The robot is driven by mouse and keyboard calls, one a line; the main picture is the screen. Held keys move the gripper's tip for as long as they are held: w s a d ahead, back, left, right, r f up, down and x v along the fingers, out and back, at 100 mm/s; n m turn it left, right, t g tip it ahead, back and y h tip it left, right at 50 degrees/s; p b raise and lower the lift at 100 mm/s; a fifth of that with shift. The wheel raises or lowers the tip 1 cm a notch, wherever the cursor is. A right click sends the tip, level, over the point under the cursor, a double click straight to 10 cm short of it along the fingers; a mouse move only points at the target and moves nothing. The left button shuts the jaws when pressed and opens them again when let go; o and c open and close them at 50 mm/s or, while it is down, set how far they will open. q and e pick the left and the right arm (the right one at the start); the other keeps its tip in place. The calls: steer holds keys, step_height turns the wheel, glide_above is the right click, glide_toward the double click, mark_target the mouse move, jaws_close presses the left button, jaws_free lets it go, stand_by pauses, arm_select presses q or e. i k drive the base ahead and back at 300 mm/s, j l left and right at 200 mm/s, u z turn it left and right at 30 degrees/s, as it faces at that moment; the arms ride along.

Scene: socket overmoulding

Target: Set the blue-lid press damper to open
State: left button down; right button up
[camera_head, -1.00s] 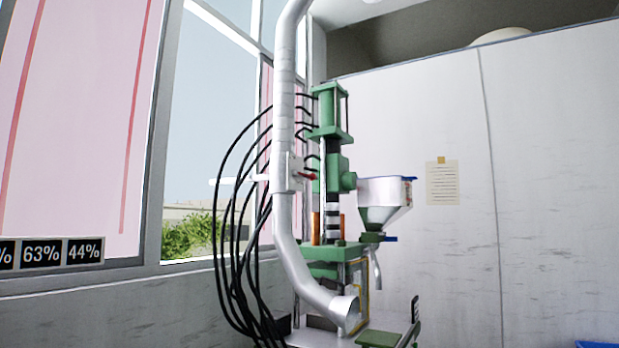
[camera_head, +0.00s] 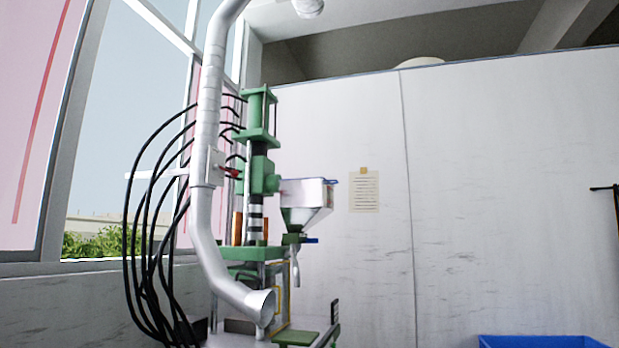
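The press (camera_head: 259,180) is green, with a hopper (camera_head: 307,200) on its right side that has a blue lid (camera_head: 331,181). A silver exhaust duct (camera_head: 206,130) runs down in front of the press and ends in a flared mouth (camera_head: 262,306). On the duct is a pale damper box (camera_head: 208,167) with a small red handle (camera_head: 229,172) pointing right, roughly level. Whether the damper is open or shut cannot be told from this. Neither of my grippers is in view.
Black hoses (camera_head: 150,230) loop down left of the duct. A blue bin (camera_head: 540,341) is at the bottom right. A paper notice (camera_head: 364,192) hangs on the white wall panel (camera_head: 480,200). A window is on the left.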

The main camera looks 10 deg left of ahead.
mark_target(234, 173)
steer(key=i+l+z, duration=0.1)
steer(key=i+z, duration=0.4)
steer(key=i, duration=3.35)
steer(key=i+u, duration=0.2)
steer(key=u, duration=0.2)
steer(key=i+u, duration=0.2)
steer(key=u, duration=0.25)
steer(key=i+l+u, duration=0.15)
steer(key=u, duration=0.25)
steer(key=i+l+u, duration=0.2)
steer(key=u, duration=2.95)
